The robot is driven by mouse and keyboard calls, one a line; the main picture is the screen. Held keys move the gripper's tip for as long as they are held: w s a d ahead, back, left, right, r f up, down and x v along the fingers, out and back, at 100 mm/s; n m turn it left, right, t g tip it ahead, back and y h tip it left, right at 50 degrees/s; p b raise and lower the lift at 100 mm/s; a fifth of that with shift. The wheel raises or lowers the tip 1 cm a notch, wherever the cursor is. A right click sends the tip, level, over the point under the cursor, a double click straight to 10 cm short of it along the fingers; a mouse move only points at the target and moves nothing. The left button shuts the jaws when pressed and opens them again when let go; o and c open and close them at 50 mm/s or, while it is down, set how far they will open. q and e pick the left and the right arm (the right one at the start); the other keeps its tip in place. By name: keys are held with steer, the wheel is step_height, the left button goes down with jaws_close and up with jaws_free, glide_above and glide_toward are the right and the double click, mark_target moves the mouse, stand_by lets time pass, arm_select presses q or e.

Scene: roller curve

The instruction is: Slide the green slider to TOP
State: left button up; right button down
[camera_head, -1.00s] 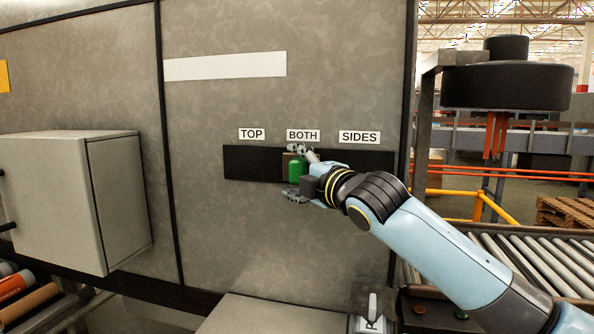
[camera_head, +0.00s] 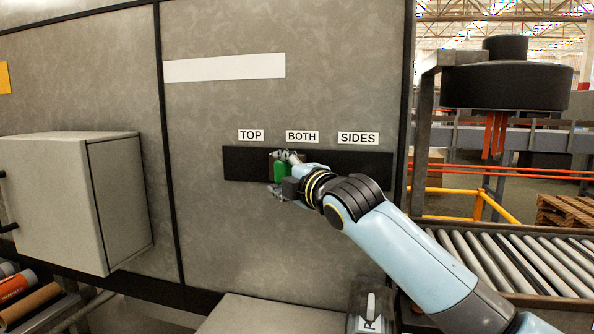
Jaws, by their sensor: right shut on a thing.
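The green slider (camera_head: 280,172) sits on the dark horizontal track (camera_head: 240,163) on the grey panel. It is between the TOP label (camera_head: 251,135) and the BOTH label (camera_head: 302,137), just left of BOTH. The SIDES label (camera_head: 358,138) is further right. My right gripper (camera_head: 279,172) is shut on the green slider, its fingers above and below it. The gripper and wrist hide part of the slider and track. My left gripper is not in view.
A grey box (camera_head: 70,200) juts from the panel at left. A roller conveyor (camera_head: 500,262) lies at right, under a dark round machine part (camera_head: 508,85). The track left of the slider is clear.

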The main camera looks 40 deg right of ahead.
steer(key=w+a, duration=0.5)
steer(key=w, duration=0.1)
steer(key=shift+w+a+r, duration=0.35)
steer(key=shift+w+r, duration=0.05)
steer(key=c, duration=0.9)
jaws_free()
steer(key=shift+r, duration=0.1)
steer(key=o, duration=0.3)
steer(key=shift+w+a+f, duration=0.15)
steer(key=shift+a+f, duration=0.05)
steer(key=shift+f, duration=0.05)
steer(key=s, duration=1.2)
steer(key=shift+a, duration=0.45)
